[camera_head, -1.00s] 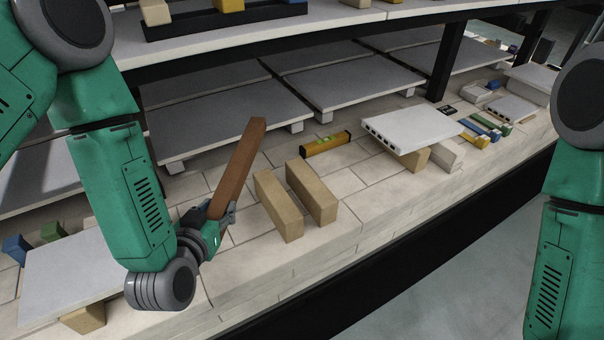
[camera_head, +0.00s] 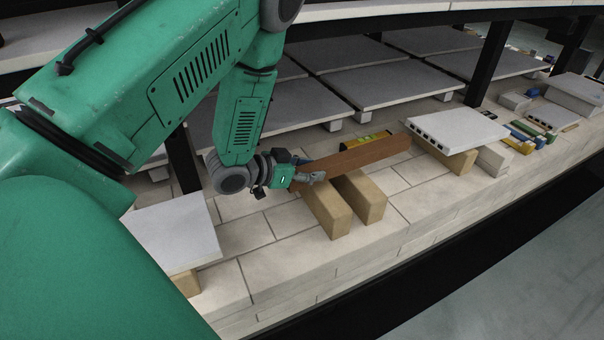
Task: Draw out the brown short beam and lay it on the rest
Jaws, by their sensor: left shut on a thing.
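The brown short beam (camera_head: 365,154) is a long reddish-brown bar. My left gripper (camera_head: 312,178) is shut on its left end. The beam points right and slightly away, crossing above the far ends of two tan blocks, the left block (camera_head: 330,212) and the right block (camera_head: 362,198), which stand side by side like a rest. I cannot tell whether the beam touches them. Part of the gripper's grip is hidden by its own fingers. My right gripper is out of view.
A yellow level (camera_head: 368,140) lies partly hidden behind the beam. A white hollow slab (camera_head: 455,127) sits on blocks to the right. A pale slab (camera_head: 178,232) lies at left. Grey shelves (camera_head: 400,83) and dark posts (camera_head: 489,62) stand behind. Bricks in front are bare.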

